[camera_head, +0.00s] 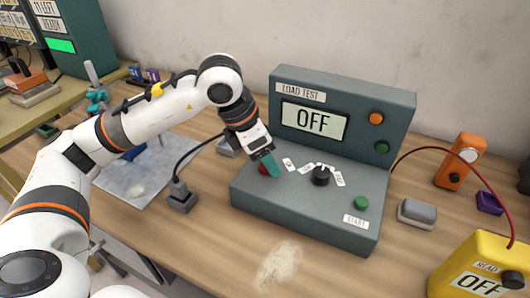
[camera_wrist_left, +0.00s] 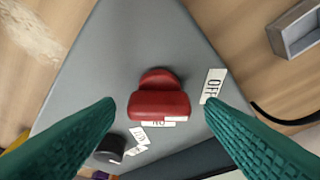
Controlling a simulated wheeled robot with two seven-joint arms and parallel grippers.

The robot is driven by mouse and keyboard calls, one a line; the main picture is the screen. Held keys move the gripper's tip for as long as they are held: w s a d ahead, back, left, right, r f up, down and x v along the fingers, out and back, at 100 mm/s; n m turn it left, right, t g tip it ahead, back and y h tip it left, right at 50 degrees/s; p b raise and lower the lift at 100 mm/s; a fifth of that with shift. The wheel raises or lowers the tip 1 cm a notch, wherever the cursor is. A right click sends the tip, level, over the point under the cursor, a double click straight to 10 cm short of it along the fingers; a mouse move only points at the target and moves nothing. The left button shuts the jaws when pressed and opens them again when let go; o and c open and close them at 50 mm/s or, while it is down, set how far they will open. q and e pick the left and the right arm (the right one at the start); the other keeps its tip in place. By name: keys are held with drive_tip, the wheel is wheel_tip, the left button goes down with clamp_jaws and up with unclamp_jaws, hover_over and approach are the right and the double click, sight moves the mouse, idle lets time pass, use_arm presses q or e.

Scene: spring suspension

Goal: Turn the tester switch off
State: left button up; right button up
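The grey load tester (camera_head: 310,208) stands on the bench, and its screen (camera_head: 314,120) reads "OFF". Its red switch (camera_head: 265,169) is at the left of the sloped panel, mostly hidden by my left gripper (camera_head: 270,165) in the head view. In the left wrist view the red switch (camera_wrist_left: 159,100) has a round base and a wide bar. The bar lies against a partly covered "ON" label (camera_wrist_left: 158,124); an "OFF" label (camera_wrist_left: 212,85) is to its right. My left gripper's teal fingers (camera_wrist_left: 160,120) are open, one on each side of the bar, with visible gaps. My right gripper is not in view.
A black knob (camera_head: 320,176) with small labels and a green start button (camera_head: 361,203) are on the panel. A cabled block (camera_head: 182,197) stands left of the tester. A yellow device (camera_head: 480,268) and an orange device (camera_head: 457,162) stand at right.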

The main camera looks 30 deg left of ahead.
use_arm(q)
drive_tip(key=shift+r, duration=0.1)
drive_tip(key=v, duration=1.2)
drive_tip(key=shift+w, duration=0.15)
